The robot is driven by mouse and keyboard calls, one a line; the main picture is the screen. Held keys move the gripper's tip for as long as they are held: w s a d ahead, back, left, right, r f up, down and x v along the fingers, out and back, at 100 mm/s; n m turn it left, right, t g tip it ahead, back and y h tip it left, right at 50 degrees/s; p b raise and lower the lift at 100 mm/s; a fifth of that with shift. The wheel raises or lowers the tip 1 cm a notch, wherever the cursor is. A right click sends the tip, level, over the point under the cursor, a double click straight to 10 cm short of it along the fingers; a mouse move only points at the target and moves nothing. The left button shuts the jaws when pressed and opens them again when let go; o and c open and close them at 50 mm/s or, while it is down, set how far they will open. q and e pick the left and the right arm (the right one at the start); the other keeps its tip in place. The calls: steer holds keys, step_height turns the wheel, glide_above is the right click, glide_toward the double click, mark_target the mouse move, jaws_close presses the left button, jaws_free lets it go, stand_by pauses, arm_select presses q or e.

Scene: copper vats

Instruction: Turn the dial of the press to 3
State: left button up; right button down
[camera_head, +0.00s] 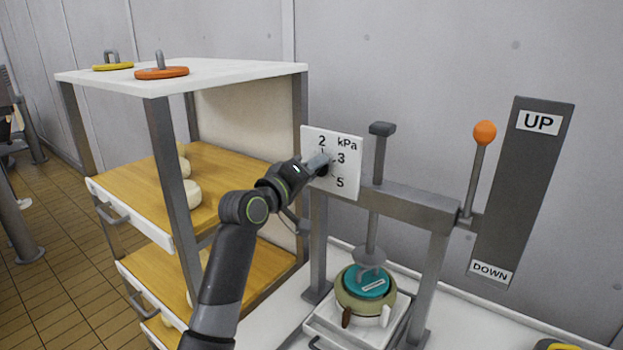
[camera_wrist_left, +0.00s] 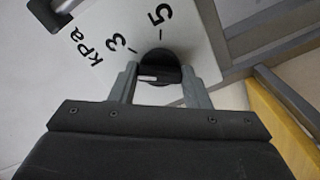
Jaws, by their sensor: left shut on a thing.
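The press (camera_head: 405,205) is a grey frame with a white dial plate (camera_head: 350,188) marked 2, 3, 5 and kPa. Its black dial (camera_wrist_left: 160,64) is clear in the wrist view, with a short white mark on its face. That mark lies toward the left of that view, not in line with the tick at 3. My left gripper (camera_head: 318,164) is shut on the dial, one finger on each side. In the head view the gripper hides most of the dial. My right gripper is in neither view.
A lever with an orange ball (camera_head: 484,132) stands beside the UP/DOWN plate (camera_head: 520,190). A green pot with a teal lid (camera_head: 363,282) sits under the press plunger.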

arm_select(q)
steer(key=m+b, duration=0.1)
steer(key=m, duration=0.1)
steer(key=m+b, duration=0.2)
steer(key=shift+f+m, duration=0.2)
steer(key=shift+m, duration=0.2)
stand_by(0.4)
steer(key=o, duration=1)
steer(key=shift+r, duration=0.15)
steer(key=b+v, duration=0.4)
steer(key=v, duration=1.3)
steer(key=shift+s+a, duration=0.15)
